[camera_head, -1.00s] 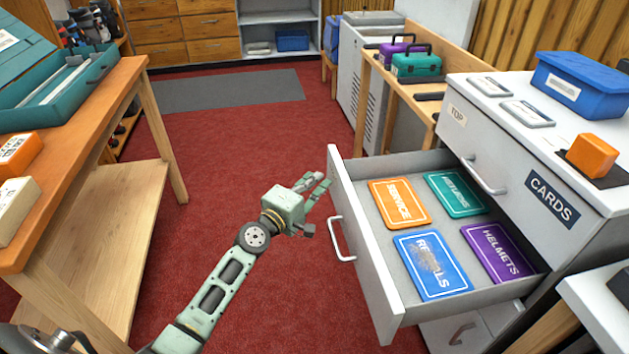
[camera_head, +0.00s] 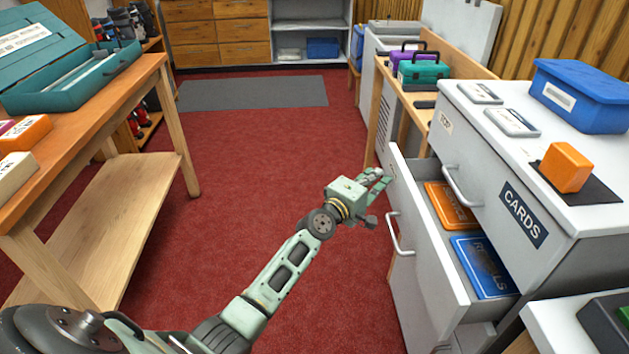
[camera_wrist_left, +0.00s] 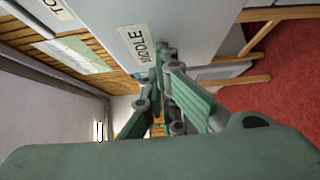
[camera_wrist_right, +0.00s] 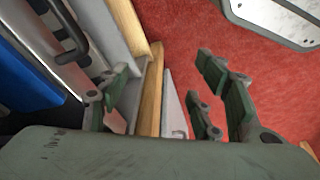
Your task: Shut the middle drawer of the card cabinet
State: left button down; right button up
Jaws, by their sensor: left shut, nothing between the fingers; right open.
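The card cabinet (camera_head: 560,190) stands at the right, grey-white, with a CARDS label. Its middle drawer (camera_head: 440,290) is partly open, and an orange card (camera_head: 452,207) and a blue card (camera_head: 486,266) show inside. My left gripper (camera_head: 380,183) is shut and empty at the far end of the drawer front, beyond its handle (camera_head: 399,234). In the left wrist view the fingers (camera_wrist_left: 160,100) are close against the panel labelled MIDDLE (camera_wrist_left: 133,45); whether they touch is hard to tell. My right gripper (camera_wrist_right: 165,100) is open and empty, seen only in its wrist view.
A blue box (camera_head: 580,95) and an orange block (camera_head: 565,167) sit on the cabinet top. A wooden bench (camera_head: 175,110) with a teal case (camera_head: 70,75) stands at the left. Red carpet (camera_head: 250,150) between is clear.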

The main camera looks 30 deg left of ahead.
pick_arm(q)
jog(key=w+d, duration=0.1)
jog(key=d, duration=0.1)
jog(key=w+d+b, duration=0.1)
jog(key=w+d, duration=0.1)
jog(key=d, duration=0.1)
jog(key=w+d, duration=0.2)
jog(key=d, duration=0.1)
jog(key=shift+w+d, duration=0.1)
jog(key=shift+w, duration=0.15)
jog(key=shift+w+d, duration=0.3)
jog(key=shift+d, duration=0.15)
jog(key=shift+r, duration=0.1)
pick_arm(e)
jog(key=r, duration=0.5)
jog(key=shift+d+r, duration=0.2)
jog(key=shift+r, duration=0.05)
pick_arm(q)
jog(key=shift+d+r, duration=0.1)
